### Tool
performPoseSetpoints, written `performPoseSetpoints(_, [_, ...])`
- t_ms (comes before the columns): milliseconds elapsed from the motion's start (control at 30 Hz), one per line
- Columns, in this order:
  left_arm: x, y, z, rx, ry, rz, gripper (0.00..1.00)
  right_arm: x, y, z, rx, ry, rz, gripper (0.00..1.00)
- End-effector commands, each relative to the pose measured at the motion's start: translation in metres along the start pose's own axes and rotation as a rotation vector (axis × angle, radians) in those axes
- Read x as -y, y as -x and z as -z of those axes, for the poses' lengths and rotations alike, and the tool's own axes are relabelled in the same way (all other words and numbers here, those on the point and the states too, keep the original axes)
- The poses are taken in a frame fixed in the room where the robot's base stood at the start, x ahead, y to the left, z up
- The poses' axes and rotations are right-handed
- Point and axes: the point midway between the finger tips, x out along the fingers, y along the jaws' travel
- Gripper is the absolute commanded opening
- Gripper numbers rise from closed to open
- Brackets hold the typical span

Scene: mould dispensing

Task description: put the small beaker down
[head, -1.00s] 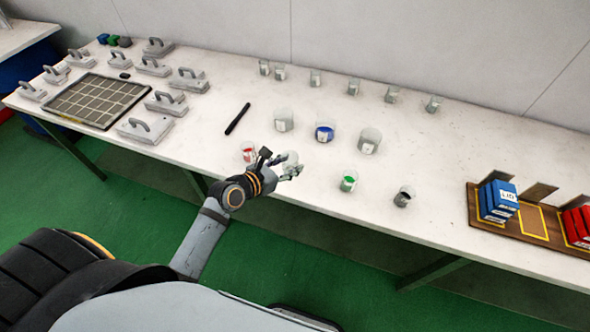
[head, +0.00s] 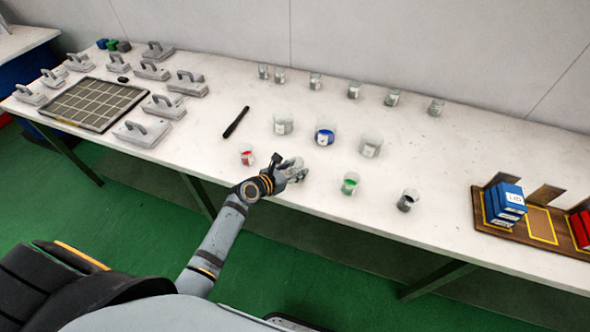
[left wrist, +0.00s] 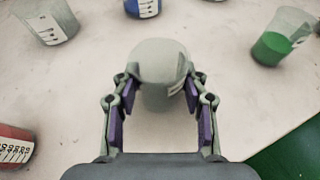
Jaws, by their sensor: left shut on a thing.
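The small beaker (left wrist: 160,72) is clear greyish glass with a marked label, and it shows between the fingers in the left wrist view. In the head view the small beaker (head: 297,163) is partly hidden by my left gripper (head: 291,173). My left gripper (left wrist: 160,95) is shut on it, one purple-padded finger on each side. The beaker is at the front part of the white table (head: 330,195), between the red beaker and the green beaker. I cannot tell whether its base touches the table. My right gripper is not in view.
A red beaker (head: 247,158) stands just left of the gripper and a green beaker (head: 350,184) to the right. A dark-filled beaker (head: 407,200) stands further right. Behind are a blue beaker (head: 325,135) and two larger clear beakers (head: 283,124), (head: 371,146). A black stick (head: 236,122) lies behind left.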

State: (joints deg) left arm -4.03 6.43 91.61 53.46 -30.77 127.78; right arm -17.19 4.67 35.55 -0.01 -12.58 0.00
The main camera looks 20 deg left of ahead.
Motion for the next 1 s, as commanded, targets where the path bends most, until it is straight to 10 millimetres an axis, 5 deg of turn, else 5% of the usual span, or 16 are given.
performPoseSetpoints(167, [0.000, -0.001, 0.003, -0.001, 0.000, 0.000, 0.12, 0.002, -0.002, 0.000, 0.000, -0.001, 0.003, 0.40])
performPoseSetpoints(200, [0.000, -0.001, 0.003, -0.001, -0.001, 0.000, 0.47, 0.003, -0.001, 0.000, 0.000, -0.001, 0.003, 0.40])
performPoseSetpoints(367, [0.000, -0.001, 0.003, -0.001, 0.000, 0.000, 0.67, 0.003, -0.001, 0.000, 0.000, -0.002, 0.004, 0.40])
performPoseSetpoints(733, [0.000, 0.004, 0.000, -0.002, 0.000, -0.001, 0.67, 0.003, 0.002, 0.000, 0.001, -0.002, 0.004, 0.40])
performPoseSetpoints(1000, [0.000, 0.066, -0.001, -0.004, -0.006, 0.001, 0.67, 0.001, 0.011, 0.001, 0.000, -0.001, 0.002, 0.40])
